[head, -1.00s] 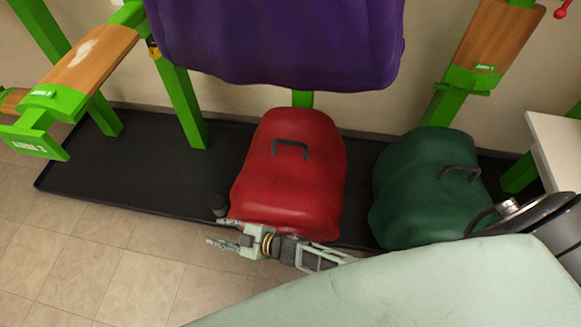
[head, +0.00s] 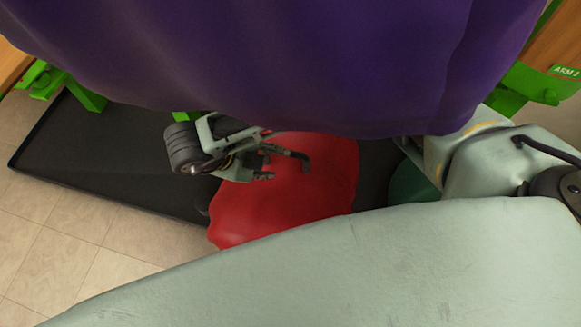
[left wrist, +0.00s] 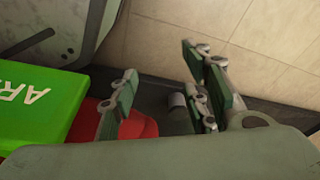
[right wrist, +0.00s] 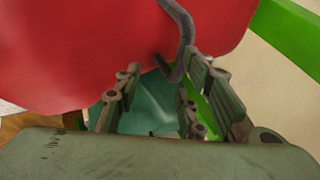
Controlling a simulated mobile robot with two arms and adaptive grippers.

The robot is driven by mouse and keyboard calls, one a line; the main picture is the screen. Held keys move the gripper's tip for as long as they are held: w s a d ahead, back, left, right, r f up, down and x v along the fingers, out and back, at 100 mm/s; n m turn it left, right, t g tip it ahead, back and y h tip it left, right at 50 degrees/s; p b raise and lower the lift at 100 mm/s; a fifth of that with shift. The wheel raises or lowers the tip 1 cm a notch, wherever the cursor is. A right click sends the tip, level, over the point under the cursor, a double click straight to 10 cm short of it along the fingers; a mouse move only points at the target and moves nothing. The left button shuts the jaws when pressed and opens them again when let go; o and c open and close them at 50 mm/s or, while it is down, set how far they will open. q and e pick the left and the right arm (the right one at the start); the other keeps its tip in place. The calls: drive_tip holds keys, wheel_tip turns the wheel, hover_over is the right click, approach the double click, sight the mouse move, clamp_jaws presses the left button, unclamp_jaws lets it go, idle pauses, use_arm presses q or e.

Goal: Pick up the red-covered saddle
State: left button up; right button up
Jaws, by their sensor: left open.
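The red-covered saddle (head: 285,200) sits low in the middle of the head view, its upper part hidden by a purple cover and its lower right by my pale arm. Its dark handle (head: 295,158) stands on top. In the right wrist view the red cover (right wrist: 90,50) fills the top and the handle (right wrist: 183,35) reaches down toward the gap between the fingers; contact is unclear. My left gripper (left wrist: 160,100) is open and empty, with some red (left wrist: 138,125) beside its left finger.
A green-covered saddle (head: 410,185) is mostly hidden at the right. A black mat (head: 100,150) lies clear at the left. A green rack part (left wrist: 35,105) is near the left gripper.

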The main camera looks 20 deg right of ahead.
drive_tip(key=shift+t+h, duration=0.4)
drive_tip(key=w+d+f, duration=0.1)
drive_tip(key=w+d+f+b, duration=0.1)
drive_tip(key=d, duration=0.1)
drive_tip(key=w+d+f+b, duration=0.1)
drive_tip(key=d+f, duration=0.1)
drive_tip(key=shift+w+f, duration=0.1)
drive_tip(key=shift+w, duration=0.15)
drive_tip(key=shift+w+d+f, duration=0.15)
drive_tip(key=shift+d+f, duration=0.25)
drive_tip(key=shift+f, duration=0.05)
use_arm(q)
drive_tip(key=w+r, duration=0.3)
drive_tip(key=r, duration=0.3)
drive_tip(key=shift+d+r+t, duration=0.25)
drive_tip(key=shift+r+t, duration=0.05)
drive_tip(key=shift+r, duration=0.05)
use_arm(e)
drive_tip(key=shift+c, duration=0.3)
clamp_jaws()
drive_tip(key=shift+r, duration=0.15)
